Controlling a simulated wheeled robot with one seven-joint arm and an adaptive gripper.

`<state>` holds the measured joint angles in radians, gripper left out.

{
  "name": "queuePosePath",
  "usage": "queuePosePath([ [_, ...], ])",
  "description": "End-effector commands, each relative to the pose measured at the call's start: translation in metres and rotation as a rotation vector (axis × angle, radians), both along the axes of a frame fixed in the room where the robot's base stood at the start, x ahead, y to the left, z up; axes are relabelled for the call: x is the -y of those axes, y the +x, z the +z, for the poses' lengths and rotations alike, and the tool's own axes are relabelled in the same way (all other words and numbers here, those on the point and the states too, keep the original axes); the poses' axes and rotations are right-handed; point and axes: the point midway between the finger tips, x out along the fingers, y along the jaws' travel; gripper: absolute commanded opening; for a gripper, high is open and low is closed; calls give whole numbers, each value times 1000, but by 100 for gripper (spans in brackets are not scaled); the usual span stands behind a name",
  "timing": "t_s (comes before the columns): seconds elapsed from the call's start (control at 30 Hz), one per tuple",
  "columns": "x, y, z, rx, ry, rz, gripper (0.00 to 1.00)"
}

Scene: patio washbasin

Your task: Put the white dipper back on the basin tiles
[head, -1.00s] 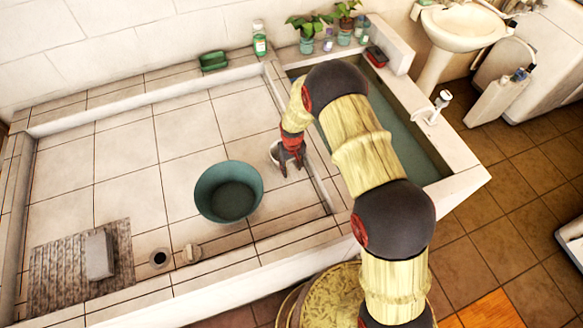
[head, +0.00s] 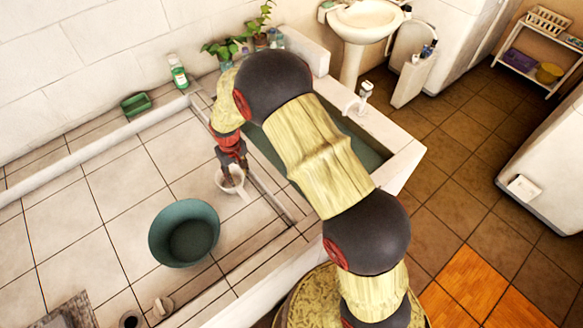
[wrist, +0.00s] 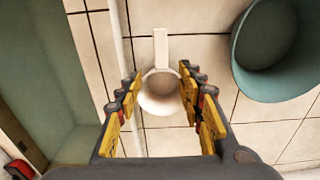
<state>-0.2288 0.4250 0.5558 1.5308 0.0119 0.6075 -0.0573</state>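The white dipper (head: 229,184) rests upright on the basin tiles (head: 125,195), close to the low ledge by the water trough. Its handle points toward the lower right in the head view. The wrist view shows the round cup of the dipper (wrist: 160,98) between my fingers, with the handle running up the picture. My gripper (head: 233,168) is right over the dipper, pointing down. In the wrist view my gripper (wrist: 160,82) has its fingers spread wide, one on each side of the cup. I cannot tell whether the fingertips touch it.
A green basin (head: 184,232) stands on the tiles near the dipper. The water trough (head: 368,158) with a tap (head: 360,98) lies to the right. A green bottle (head: 179,77) and a green dish (head: 136,104) stand on the back ledge. The tiles at left are clear.

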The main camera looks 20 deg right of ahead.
Motion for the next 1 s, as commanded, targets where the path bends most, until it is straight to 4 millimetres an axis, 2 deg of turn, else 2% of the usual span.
queuePosePath([
  [0.13,13,0,64,52,11,-25,38],
  [0.27,32,-16,137,106,22,-57,38],
  [0.4,53,-45,206,162,30,-91,38],
  [0.6,82,-104,287,245,42,-142,38],
  [0.8,106,-176,341,330,51,-191,38],
  [0.9,116,-214,358,371,54,-215,38],
  [1.0,124,-248,367,408,56,-237,38],
])
